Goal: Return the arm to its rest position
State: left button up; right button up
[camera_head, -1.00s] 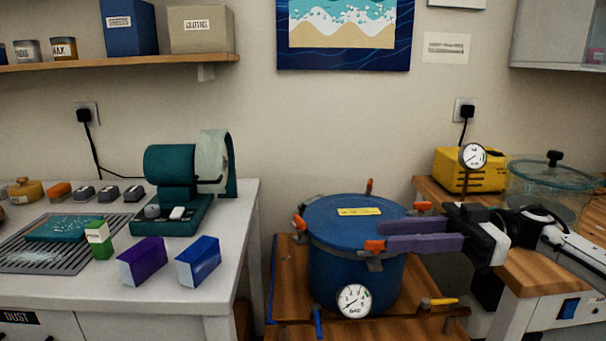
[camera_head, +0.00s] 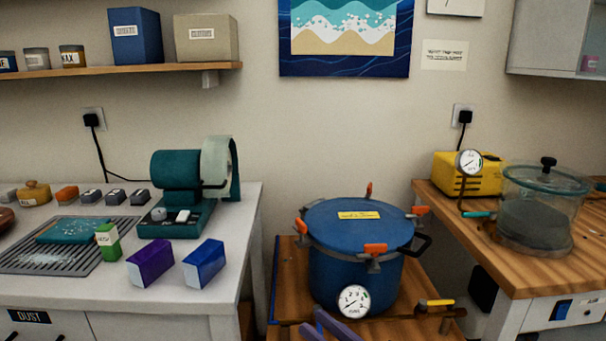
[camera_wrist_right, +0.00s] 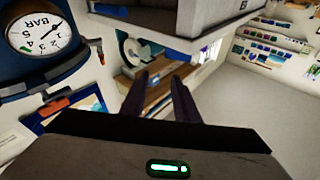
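My right gripper (camera_head: 312,319) shows only as purple fingers at the bottom edge of the head view, low in front of the blue pressure pot (camera_head: 352,262). In the right wrist view its two fingers (camera_wrist_right: 160,78) stand apart with nothing held between them. The pot is closed by its lid with orange-handled clamps, and its gauge (camera_head: 353,301) faces me. The gauge also shows large at the upper left of the right wrist view (camera_wrist_right: 38,33). The rest of my right arm is hidden below the head view. My left gripper is not in view.
The pot stands on a low wooden surface (camera_head: 408,301) between the white bench (camera_head: 225,262) at left and the wooden counter (camera_head: 470,232) at right. A glass chamber (camera_head: 540,215) and a yellow pump (camera_head: 450,172) stand on the counter. Purple and blue boxes are near the bench's edge.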

jog(key=s+d+f+m+g+h, duration=0.1)
jog(key=s+d+f+h, duration=0.3)
jog(key=s+f, duration=0.4)
jog(key=s+d+f+m+g+h+p, duration=0.1)
jog(key=s+d+f+m+g+h, duration=0.1)
jog(key=s+f, duration=0.6)
jog(key=s+d+f+m+g+h, duration=0.1)
jog(key=s+d+f+m+h, duration=0.2)
jog(key=s+d+f+h, duration=0.3)
notch_tip(320, 180, down, 3)
jog(key=shift+s+r+g+h+p, duration=0.1)
jog(key=shift+s+g+h+p, duration=0.3)
jog(key=shift+s+h, duration=0.55)
jog(key=shift+s+y, duration=0.2)
jog(key=shift+y, duration=0.05)
